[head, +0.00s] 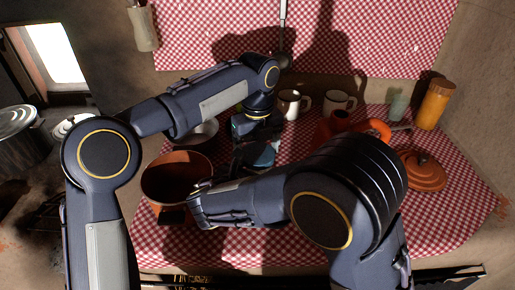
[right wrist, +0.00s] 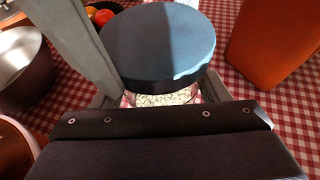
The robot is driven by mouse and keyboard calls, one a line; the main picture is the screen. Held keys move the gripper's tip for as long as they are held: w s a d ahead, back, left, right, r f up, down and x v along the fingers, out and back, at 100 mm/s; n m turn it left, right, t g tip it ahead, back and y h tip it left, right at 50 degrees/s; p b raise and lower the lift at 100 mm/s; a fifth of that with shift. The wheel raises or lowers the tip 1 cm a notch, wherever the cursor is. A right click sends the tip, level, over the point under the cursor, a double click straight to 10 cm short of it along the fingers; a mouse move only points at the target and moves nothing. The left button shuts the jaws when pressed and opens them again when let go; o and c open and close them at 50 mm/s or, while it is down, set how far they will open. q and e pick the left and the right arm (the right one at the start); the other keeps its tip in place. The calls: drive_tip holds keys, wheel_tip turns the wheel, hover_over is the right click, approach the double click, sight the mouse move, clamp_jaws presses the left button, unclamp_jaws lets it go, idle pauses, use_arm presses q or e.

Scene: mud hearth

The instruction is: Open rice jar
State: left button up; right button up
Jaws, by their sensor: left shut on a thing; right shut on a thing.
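The rice jar has a round blue lid (right wrist: 165,42), and its glass body (right wrist: 165,97) shows white rice under the lid in the right wrist view. In the head view the lid (head: 262,155) shows in small part between my arms. My left gripper (head: 255,143) reaches down at the lid and is shut on it, but its contact is mostly hidden. My right gripper (right wrist: 160,94) is shut on the jar body below the lid, with a finger on each side. I cannot tell whether the lid is loose.
Two mugs (head: 291,104) (head: 340,103) stand at the back. An orange teapot (head: 333,125), a terracotta lid (head: 421,172) and an orange jar (head: 434,104) are at right.

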use_arm(q)
drive_tip(key=n, duration=0.5)
drive_tip(key=shift+d+n, duration=0.15)
drive_tip(key=shift+n, duration=0.25)
use_arm(e)
drive_tip(key=shift+a, duration=0.1)
use_arm(q)
drive_tip(key=n, duration=0.2)
drive_tip(key=shift+r+n, duration=0.1)
drive_tip(key=shift+n, duration=0.3)
drive_tip(key=n, duration=2.1)
drive_tip(key=shift+n, duration=0.4)
drive_tip(key=n, duration=0.8)
drive_tip(key=shift+n, duration=0.4)
